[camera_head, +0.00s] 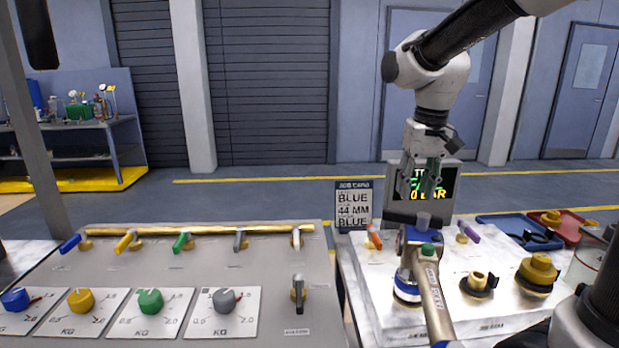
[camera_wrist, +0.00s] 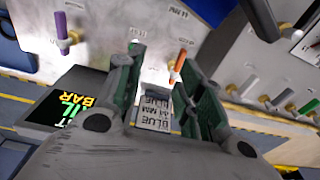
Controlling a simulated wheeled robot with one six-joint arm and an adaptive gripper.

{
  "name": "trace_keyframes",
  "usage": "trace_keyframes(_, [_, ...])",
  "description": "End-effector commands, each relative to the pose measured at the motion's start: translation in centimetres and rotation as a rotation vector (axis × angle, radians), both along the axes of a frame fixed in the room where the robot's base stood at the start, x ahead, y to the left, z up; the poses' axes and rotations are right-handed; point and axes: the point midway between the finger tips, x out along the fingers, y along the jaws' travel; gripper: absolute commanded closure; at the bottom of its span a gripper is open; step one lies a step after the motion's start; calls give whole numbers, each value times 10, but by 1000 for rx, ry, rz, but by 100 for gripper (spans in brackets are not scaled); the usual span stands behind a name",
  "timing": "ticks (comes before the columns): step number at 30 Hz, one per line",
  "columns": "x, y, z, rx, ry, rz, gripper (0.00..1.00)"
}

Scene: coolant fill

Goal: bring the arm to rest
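My gripper (camera_head: 424,186) hangs from my arm at the right of the head view, in front of the display screen (camera_head: 446,183) and above the white table. In the wrist view its two green-lined fingers (camera_wrist: 165,85) are apart with nothing held between them. The job card (camera_wrist: 155,112), reading BLUE and 44 MM, shows behind the gap. The card also stands left of the screen in the head view (camera_head: 353,206). My gripper partly covers the screen text.
Below my gripper stands a beige-handled nozzle (camera_head: 430,295) over a blue-ringed fitting (camera_head: 406,290). Brass fittings (camera_head: 538,272) sit to its right, with blue (camera_head: 515,231) and red (camera_head: 565,226) trays behind. A grey panel (camera_head: 120,265) with coloured levers and dials fills the left.

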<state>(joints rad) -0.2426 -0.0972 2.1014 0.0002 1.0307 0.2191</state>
Motion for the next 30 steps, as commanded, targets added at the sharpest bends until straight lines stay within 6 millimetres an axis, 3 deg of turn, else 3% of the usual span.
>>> trace_keyframes(3, [-54,-37,18,8,-79,-14,63])
trace_keyframes(6, [-98,-60,21,7,-140,-20,63])
trace_keyframes(12, [-164,-86,11,-7,-234,-30,63])
trace_keyframes(18, [-187,-94,2,-17,-270,-32,63])
trace_keyframes(30, [-188,-94,2,-18,-271,-31,63])
